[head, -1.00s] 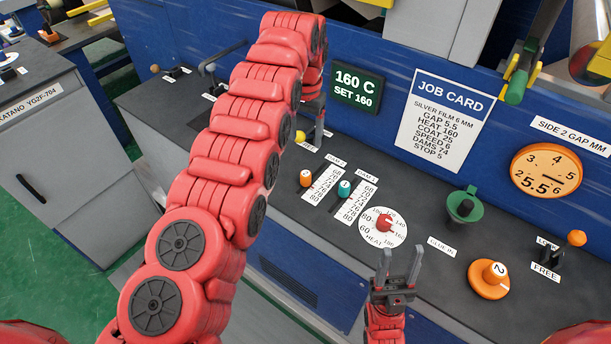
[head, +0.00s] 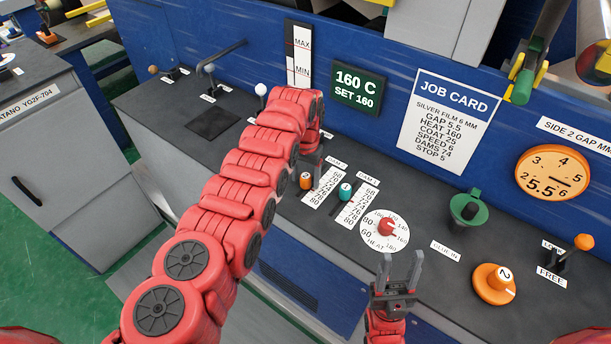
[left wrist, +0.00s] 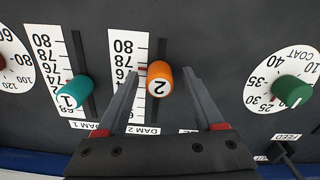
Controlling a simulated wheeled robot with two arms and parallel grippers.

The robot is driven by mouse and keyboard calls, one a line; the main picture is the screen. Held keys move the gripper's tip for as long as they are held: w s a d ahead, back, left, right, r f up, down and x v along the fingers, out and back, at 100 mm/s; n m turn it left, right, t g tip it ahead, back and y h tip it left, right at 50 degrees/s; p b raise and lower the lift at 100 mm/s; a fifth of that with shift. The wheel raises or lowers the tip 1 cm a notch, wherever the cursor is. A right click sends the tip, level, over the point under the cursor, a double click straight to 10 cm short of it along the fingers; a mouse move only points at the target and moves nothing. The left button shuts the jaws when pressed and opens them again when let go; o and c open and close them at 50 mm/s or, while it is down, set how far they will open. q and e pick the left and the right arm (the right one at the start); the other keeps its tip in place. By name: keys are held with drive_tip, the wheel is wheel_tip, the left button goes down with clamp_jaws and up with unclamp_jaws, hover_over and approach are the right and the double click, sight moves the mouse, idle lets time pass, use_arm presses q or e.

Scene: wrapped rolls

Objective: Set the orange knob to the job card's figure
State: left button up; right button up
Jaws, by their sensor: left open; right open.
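The orange slider knob (head: 306,181), marked 2, stands in the DAM 2 slot. In the left wrist view the knob (left wrist: 160,78) has its red pointer near the upper numbers, around 76 to 78; the finger hides part of the scale. My left gripper (left wrist: 162,72) is open, with its fingers on either side of the knob; I cannot tell if they touch it. In the head view its arm hides part of the panel. The job card (head: 448,120) reads DAMS 74 and GAP 5.5. My right gripper (head: 402,257) is open and empty before the panel.
A teal DAM 1 knob (head: 345,190) stands beside the orange one. The heat dial (head: 385,230), green glue knob (head: 467,207) and a round orange knob (head: 492,284), also marked 2, lie to the right. The gap gauge (head: 552,173) shows about 5.5. A green coat knob (left wrist: 291,91) is nearby.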

use_arm(q)
clamp_jaws()
idle(1.4)
